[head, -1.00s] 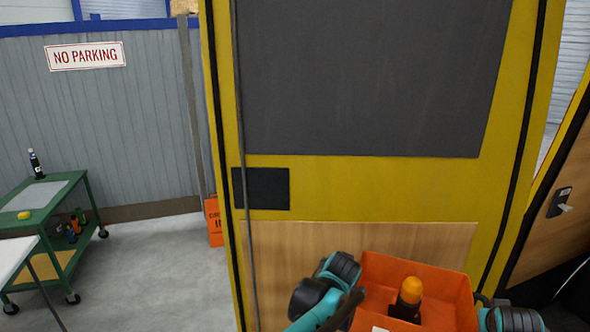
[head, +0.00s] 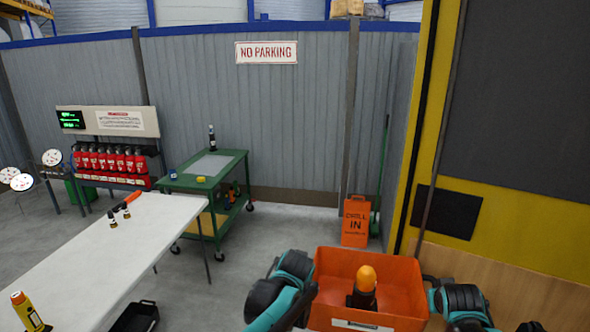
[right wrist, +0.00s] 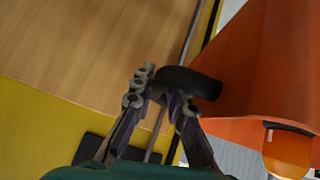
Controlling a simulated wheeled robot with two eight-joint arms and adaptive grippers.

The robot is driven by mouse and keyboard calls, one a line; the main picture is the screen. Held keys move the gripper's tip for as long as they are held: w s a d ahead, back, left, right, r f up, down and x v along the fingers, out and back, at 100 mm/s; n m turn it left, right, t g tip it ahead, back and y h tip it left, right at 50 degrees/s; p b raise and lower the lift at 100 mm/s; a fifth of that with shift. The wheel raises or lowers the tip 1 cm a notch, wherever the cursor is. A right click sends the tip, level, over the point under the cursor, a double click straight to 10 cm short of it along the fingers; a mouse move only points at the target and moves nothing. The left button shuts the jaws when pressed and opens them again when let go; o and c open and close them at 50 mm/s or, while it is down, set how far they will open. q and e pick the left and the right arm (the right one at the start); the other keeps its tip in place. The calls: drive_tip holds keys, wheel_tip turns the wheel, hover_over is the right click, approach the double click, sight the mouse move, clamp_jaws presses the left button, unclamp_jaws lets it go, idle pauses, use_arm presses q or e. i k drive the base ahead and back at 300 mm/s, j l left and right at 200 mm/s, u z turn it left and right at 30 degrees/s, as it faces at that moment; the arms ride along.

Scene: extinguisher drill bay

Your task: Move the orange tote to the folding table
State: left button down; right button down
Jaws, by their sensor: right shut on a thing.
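The orange tote (head: 397,271) is at the bottom of the head view, between my two arms. An orange-topped lamp with a dark base (head: 366,287) stands inside it. My right gripper (right wrist: 163,92) is shut on the tote's black handle (right wrist: 192,82) at the tote's side. My left gripper (head: 307,291) is at the tote's left side in the head view; its fingers are too hidden to tell their state. The white folding table (head: 150,240) is at the lower left, apart from the tote.
An orange drill sign (head: 356,222) and yellow-framed wall (head: 413,130) are near the tote. Grey floor shows between.

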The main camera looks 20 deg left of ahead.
sight(92, 271)
drive_tip(key=i+j+u, duration=0.2)
drive_tip(key=u, duration=0.2)
drive_tip(key=i+u, duration=0.7)
drive_tip(key=u, duration=0.15)
drive_tip(key=i+l+u, duration=0.25)
drive_tip(key=i+u, duration=0.2)
drive_tip(key=i+l+u, duration=0.7)
drive_tip(key=l+u, duration=0.25)
drive_tip(key=i+l+u, duration=0.2)
drive_tip(key=l+u, duration=0.25)
drive_tip(key=l, duration=0.15)
